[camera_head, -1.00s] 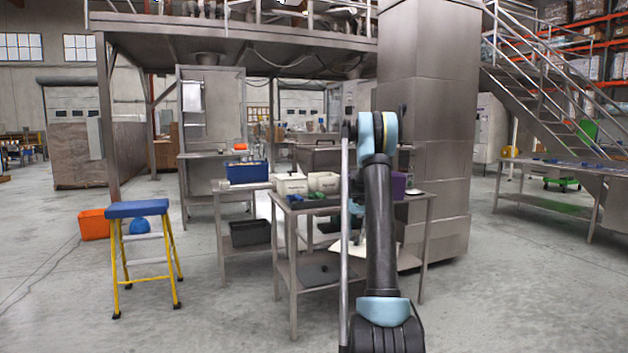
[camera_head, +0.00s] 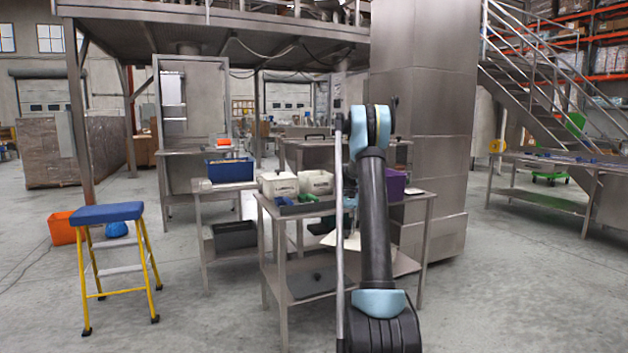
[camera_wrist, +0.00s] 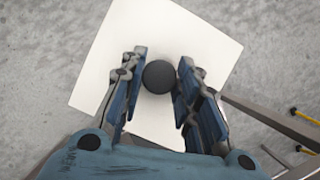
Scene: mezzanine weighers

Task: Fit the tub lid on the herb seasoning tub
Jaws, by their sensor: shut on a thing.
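The disc sits between the two blue-padded fingers. A white square panel (camera_wrist: 195,45) lies below it, with grey floor around. I cannot make out the herb seasoning tub in either view.
A steel table (camera_head: 297,212) stands ahead, with white bins (camera_head: 279,185), green items (camera_head: 306,197) and a purple box (camera_head: 396,187). A blue-topped yellow stool (camera_head: 107,213) is at left. A blue crate (camera_head: 230,170) sits on a side table. Floor between stool and table is clear.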

